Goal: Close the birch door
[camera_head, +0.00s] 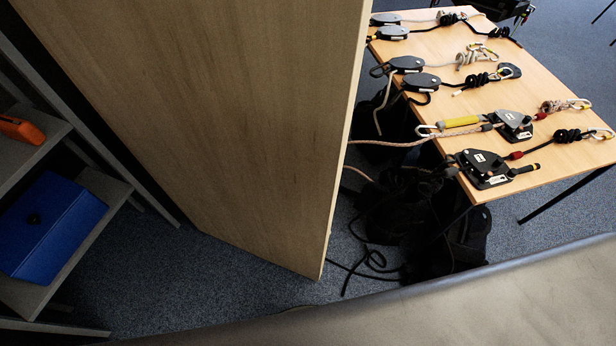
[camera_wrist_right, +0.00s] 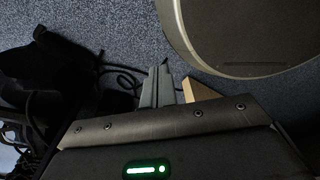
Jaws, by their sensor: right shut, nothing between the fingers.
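The birch door (camera_head: 215,110) stands open in the head view, a large pale wood panel running from the top edge down toward the carpet. Its free edge (camera_head: 346,140) faces right. Neither gripper shows in the head view. In the right wrist view the two grey fingers of my right gripper (camera_wrist_right: 157,84) are together and empty. A small pale wood piece, seemingly a corner of the door (camera_wrist_right: 198,90), shows just right of the fingers. I cannot tell whether they touch it.
A shelf unit left of the door holds a blue box (camera_head: 48,226) and an orange case (camera_head: 21,129). A table (camera_head: 440,50) with pulleys, ropes and carabiners stands right of it. Black bags and loose rope (camera_head: 372,258) lie on the carpet between door and table.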

